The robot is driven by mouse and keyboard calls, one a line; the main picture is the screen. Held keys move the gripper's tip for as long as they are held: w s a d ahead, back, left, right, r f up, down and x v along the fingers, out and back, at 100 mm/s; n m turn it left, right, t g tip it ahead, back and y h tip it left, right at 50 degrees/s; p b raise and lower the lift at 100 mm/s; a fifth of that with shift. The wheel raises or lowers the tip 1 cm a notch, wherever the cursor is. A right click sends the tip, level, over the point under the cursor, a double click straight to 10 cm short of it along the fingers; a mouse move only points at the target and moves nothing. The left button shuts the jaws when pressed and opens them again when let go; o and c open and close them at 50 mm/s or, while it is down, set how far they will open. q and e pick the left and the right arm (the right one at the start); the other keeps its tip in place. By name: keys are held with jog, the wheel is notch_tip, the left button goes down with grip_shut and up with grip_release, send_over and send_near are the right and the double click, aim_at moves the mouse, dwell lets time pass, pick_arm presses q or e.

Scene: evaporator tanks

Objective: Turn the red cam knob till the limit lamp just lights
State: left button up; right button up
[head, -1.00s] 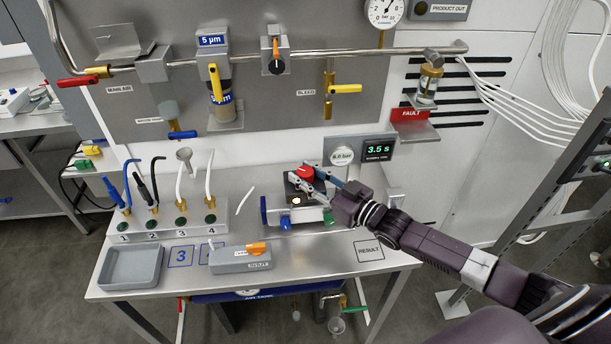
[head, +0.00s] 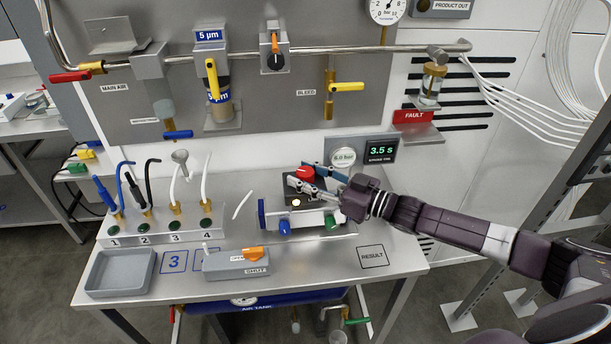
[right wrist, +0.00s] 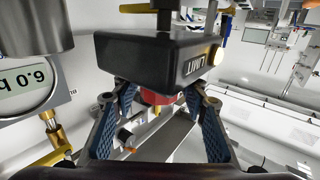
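The red cam knob (head: 305,171) sits on top of a dark box (head: 318,203) on the bench. My right gripper (head: 308,176) is at the knob, one finger on its far side and one on its near side. In the right wrist view the fingers (right wrist: 160,92) stand apart with the red knob (right wrist: 158,97) between their tips, partly hidden by the box; whether they touch it is unclear. The limit lamp (head: 296,202) looks pale in the head view and yellowish in the right wrist view (right wrist: 216,53); I cannot tell if it is lit. My left gripper is not in view.
Behind the box are a round gauge (head: 343,158) and a display (head: 381,150) reading 3.5 s. A blue-ended cylinder (head: 308,221) lies in front. A numbered hose block (head: 160,230), a grey tray (head: 120,272) and an orange-switch box (head: 236,264) stand left. The RESULT square (head: 372,256) is clear.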

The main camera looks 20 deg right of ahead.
jog(key=shift+o, duration=0.7)
jog(key=v, duration=1.2)
